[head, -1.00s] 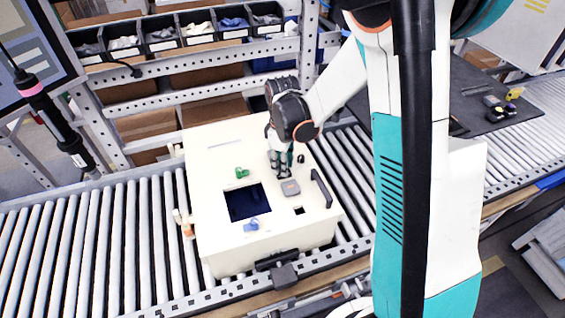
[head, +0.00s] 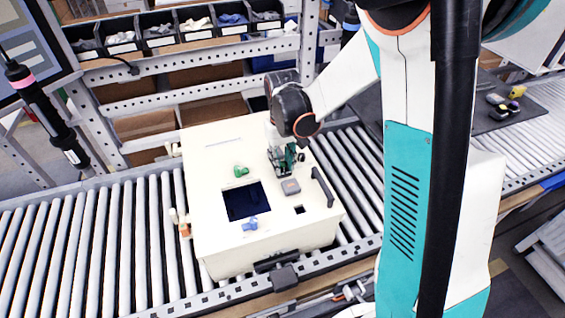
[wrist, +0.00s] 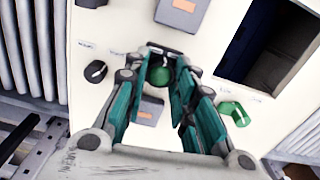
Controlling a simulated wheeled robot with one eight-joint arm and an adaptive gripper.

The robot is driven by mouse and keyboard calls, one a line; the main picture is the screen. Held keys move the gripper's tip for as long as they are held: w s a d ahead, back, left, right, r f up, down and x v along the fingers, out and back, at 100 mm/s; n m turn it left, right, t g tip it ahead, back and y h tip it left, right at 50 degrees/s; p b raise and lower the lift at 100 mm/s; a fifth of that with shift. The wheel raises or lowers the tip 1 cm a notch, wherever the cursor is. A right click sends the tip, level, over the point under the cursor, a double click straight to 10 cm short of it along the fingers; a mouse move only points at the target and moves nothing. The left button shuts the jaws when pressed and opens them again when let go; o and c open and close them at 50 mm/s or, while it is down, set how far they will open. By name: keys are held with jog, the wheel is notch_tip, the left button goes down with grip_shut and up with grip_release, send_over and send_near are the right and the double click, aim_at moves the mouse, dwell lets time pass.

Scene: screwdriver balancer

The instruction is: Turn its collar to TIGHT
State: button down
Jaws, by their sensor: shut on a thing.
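A screwdriver (head: 42,112), black with a pink ring, hangs tilted at the far left of the head view. I cannot make out its collar or any TIGHT mark. My gripper (wrist: 160,72) is over the top of a white box (head: 218,150), at its right side. In the wrist view its teal fingers are closed around a round dark green knob (wrist: 161,77), partly hidden between the fingertips. In the head view, my gripper (head: 284,172) hides the knob.
Near my gripper are a black knob (wrist: 95,71), a grey block (head: 290,187) and a green handle (head: 241,171). The box top also has a dark opening (head: 240,203), a blue handle (head: 250,224) and a black grab handle (head: 321,187). Rollers (head: 90,240) lie left of the box.

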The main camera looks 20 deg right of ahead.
aim_at(283, 163)
jog(key=m+b, duration=0.1)
jog(key=m, duration=0.3)
jog(key=shift+m, duration=2.3)
jog(key=c, duration=1.6)
grip_release()
jog(key=shift+r, duration=0.1)
notch_tip(283, 163, up, 12)
jog(key=shift+f, duration=0.1)
